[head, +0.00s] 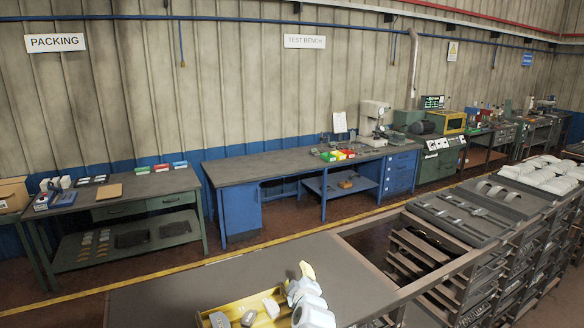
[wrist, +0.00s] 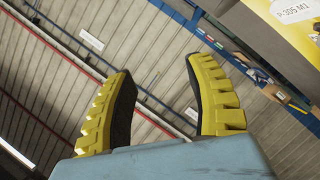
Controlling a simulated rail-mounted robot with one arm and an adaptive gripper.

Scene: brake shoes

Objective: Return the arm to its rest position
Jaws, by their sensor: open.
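My gripper (head: 305,271) is at the bottom of the head view, above or beside the right end of a yellow bin. In the wrist view my gripper (wrist: 160,68) shows two yellow ribbed fingers with dark pads, spread wide apart. Nothing is between them. The wrist view looks past the fingers at the corrugated wall, tilted. My white arm is partly cut off by the lower edge of the head view.
The yellow bin (head: 232,300) holds a few grey pieces on a grey table (head: 170,300). A rack (head: 440,265) with slatted shelves stands to the right, with trays of parts on top. A blue workbench (head: 240,208) and a green packing table (head: 105,215) stand behind.

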